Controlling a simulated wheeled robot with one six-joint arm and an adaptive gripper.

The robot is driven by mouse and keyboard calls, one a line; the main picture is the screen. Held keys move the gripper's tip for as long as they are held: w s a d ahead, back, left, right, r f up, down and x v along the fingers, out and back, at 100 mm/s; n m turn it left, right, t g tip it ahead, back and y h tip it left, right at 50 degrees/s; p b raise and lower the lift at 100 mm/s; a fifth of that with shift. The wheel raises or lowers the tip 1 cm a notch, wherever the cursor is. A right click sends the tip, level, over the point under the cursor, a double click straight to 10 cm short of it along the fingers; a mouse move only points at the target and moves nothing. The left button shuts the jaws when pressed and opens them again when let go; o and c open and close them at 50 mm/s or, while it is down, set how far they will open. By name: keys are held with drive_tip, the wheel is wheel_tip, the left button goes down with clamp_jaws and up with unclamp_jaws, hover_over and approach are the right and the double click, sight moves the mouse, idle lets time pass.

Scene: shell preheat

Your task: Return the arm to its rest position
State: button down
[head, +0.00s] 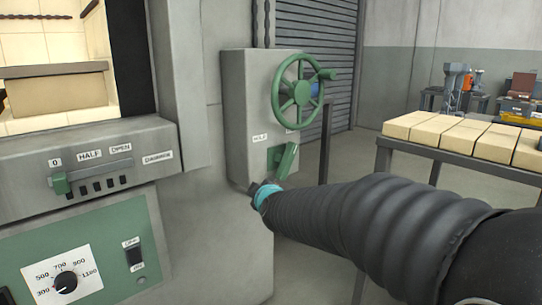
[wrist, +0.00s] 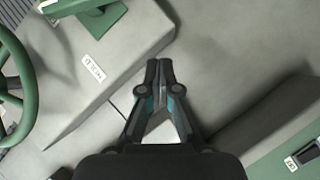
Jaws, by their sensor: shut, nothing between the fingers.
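My gripper (head: 254,187) is at the end of my dark ribbed arm, which reaches in from the right of the head view. It is just below the grey box with the green handwheel. In the wrist view my gripper (wrist: 159,64) is shut, its fingertips together and empty. It points at bare grey housing and appears to hold nothing. The green lever (head: 285,160) on the box is above and right of the gripper in the head view. I cannot tell the exact gap between the fingertips and the housing.
The green handwheel (head: 302,94) stands out from the grey box (head: 245,115). The furnace opening (head: 55,85) is at left, above a damper slider (head: 60,183) and a temperature dial (head: 66,282). A brick-topped table (head: 455,155) stands at right, close beyond my arm.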

drive_tip(key=s+d+f+m+g, duration=0.3)
drive_tip(key=s+f+m+g, duration=0.15)
drive_tip(key=s, duration=0.35)
drive_tip(key=s+d+f+m+g, duration=0.25)
drive_tip(key=s+f, duration=0.25)
drive_tip(key=s, duration=0.3)
drive_tip(key=s+d+m+h, duration=0.1)
drive_tip(key=s+d+m, duration=0.2)
drive_tip(key=s+d, duration=0.3)
drive_tip(key=s+d+m+g+h, duration=0.1)
drive_tip(key=s+d+m+h, duration=0.1)
drive_tip(key=s+d, duration=0.5)
drive_tip(key=s+m, duration=0.1)
drive_tip(key=s, duration=0.5)
drive_tip(key=shift+s+r+m+g, duration=0.2)
drive_tip(key=shift+s+m+g, duration=0.1)
drive_tip(key=shift+s, duration=0.05)
drive_tip(key=shift+a, duration=0.1)
